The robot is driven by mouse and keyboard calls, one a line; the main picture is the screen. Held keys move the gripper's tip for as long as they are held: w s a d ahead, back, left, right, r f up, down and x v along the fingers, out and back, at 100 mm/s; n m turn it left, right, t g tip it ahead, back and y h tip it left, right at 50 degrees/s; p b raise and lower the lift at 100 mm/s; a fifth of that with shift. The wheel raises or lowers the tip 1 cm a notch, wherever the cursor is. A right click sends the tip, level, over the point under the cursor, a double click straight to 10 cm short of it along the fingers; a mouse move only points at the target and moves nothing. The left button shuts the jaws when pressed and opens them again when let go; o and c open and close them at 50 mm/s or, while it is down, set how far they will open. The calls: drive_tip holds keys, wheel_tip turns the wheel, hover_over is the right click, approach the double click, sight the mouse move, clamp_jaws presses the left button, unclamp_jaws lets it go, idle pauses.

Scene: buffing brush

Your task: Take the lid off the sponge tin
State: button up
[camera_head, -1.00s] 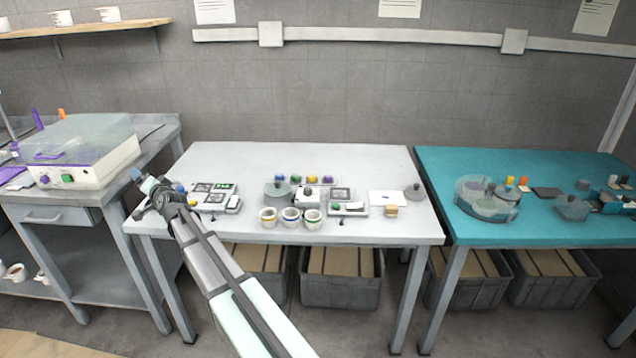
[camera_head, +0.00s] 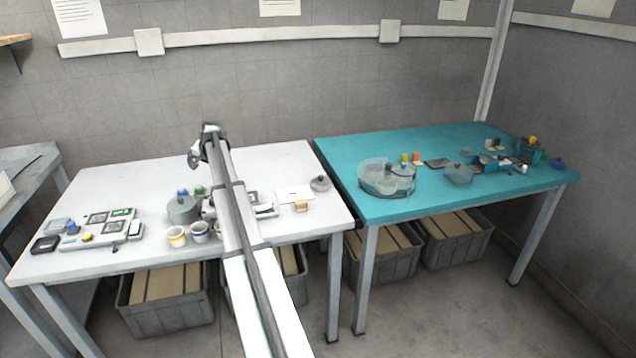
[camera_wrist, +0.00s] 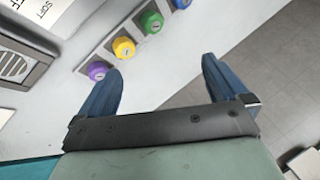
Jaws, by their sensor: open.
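A round grey tin (camera_head: 183,211) with a knobbed lid stands on the white table, left of my arm; it looks closed. I cannot tell for sure that it is the sponge tin. A smaller round grey piece with a knob (camera_head: 320,184) sits near the table's right side. My gripper (camera_head: 197,155) is raised over the back part of the white table, beyond the tin. In the wrist view its two blue fingers (camera_wrist: 162,88) are apart with nothing between them. The tin is not in the wrist view.
Flat boxes (camera_head: 97,218) lie at left. The teal table (camera_head: 345,166) at right bears a clear round container (camera_head: 387,180). The white table's back left is bare.

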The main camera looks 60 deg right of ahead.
drive_tip(key=s+d+r+m+g, duration=0.15)
drive_tip(key=s+d+g, duration=0.25)
drive_tip(key=s+d, duration=1.25)
wheel_tip(320, 180, up, 2)
drive_tip(key=m+g+y, duration=0.2)
drive_tip(key=m+g, duration=0.1)
hover_over(321, 179)
drive_tip(key=f, duration=0.8)
drive_tip(key=d+f, duration=0.1)
drive_tip(key=f, duration=0.4)
drive_tip(key=shift+w, duration=0.25)
drive_tip(key=shift+c, duration=0.4)
drive_tip(key=shift+r, duration=0.1)
drive_tip(key=c, duration=0.8)
